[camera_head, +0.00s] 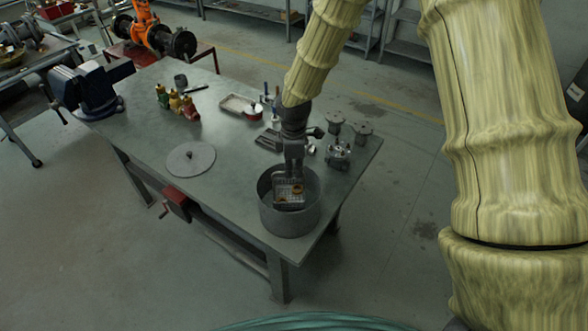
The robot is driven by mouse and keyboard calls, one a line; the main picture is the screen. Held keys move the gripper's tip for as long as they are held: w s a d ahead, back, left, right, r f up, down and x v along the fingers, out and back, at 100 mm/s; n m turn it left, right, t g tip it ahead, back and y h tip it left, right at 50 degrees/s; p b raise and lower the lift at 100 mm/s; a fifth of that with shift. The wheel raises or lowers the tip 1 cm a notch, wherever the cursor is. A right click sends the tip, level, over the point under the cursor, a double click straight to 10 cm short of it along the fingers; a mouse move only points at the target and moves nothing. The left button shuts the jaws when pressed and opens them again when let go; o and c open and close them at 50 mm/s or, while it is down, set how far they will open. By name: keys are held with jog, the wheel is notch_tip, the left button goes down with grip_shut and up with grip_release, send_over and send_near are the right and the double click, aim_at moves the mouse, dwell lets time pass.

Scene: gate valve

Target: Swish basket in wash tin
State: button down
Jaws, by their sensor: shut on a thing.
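The wash tin (290,219) is a round grey open tub near the right front corner of the workbench. The basket (289,205) is a small mesh basket with orange-brown parts in it, and it sits inside the mouth of the tin. My gripper (293,178) reaches down over the tin from above and is shut on the basket at its far side. The fingertips are small and partly hidden, and the tin's wall hides how deep the basket sits.
A round grey lid (190,161) lies left of the tin. A metal valve body (338,153) stands close behind it to the right. The bench between lid and tin is clear.

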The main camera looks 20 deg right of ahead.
jog(key=shift+r+p, duration=1.85)
jog(key=shift+r, duration=0.8)
jog(key=shift+r+p, duration=0.35)
jog(key=shift+r, duration=1.1)
dwell(2.2)
jog(key=shift+r, duration=1.3)
